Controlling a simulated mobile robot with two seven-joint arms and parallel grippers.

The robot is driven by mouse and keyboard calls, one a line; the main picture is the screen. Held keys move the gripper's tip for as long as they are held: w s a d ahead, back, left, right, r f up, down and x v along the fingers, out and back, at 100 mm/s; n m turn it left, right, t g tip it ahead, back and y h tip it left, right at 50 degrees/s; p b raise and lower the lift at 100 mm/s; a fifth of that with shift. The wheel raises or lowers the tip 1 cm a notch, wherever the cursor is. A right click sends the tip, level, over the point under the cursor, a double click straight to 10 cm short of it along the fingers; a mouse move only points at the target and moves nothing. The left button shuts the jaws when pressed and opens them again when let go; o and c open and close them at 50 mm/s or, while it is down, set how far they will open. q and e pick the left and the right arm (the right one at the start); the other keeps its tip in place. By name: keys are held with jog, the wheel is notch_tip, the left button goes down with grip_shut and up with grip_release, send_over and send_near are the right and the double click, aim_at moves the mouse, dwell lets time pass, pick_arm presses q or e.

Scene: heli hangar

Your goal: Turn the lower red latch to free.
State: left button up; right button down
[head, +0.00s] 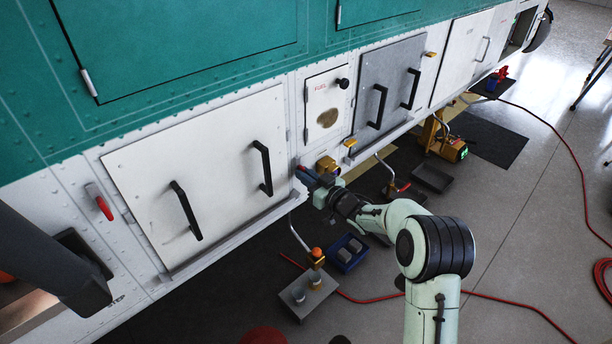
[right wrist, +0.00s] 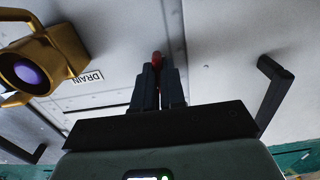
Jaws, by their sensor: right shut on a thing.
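My right gripper (head: 306,173) is at the right edge of the large white panel, low on the helicopter's side. In the right wrist view its two dark fingers (right wrist: 158,82) are shut on a red latch (right wrist: 156,57), whose red end shows between and beyond the fingertips. In the head view the gripper hides this latch, and I cannot tell its angle. Another red latch (head: 104,208) sits at the left edge of the same white panel (head: 225,180), hanging at a slant. I do not make out my left gripper.
A yellow drain fitting (right wrist: 38,62) with a purple centre is close beside the gripper, near a DRAIN label (right wrist: 88,78). Black handles (head: 263,168) stick out from the panel. A blue tray (head: 346,253) and a grey box (head: 303,295) are on the floor below. A red hose (head: 480,299) crosses the floor.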

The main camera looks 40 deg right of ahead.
jog(key=c, duration=1.2)
grip_release()
jog(key=s+d, duration=0.1)
jog(key=s, duration=1.2)
jog(key=shift+s, duration=0.15)
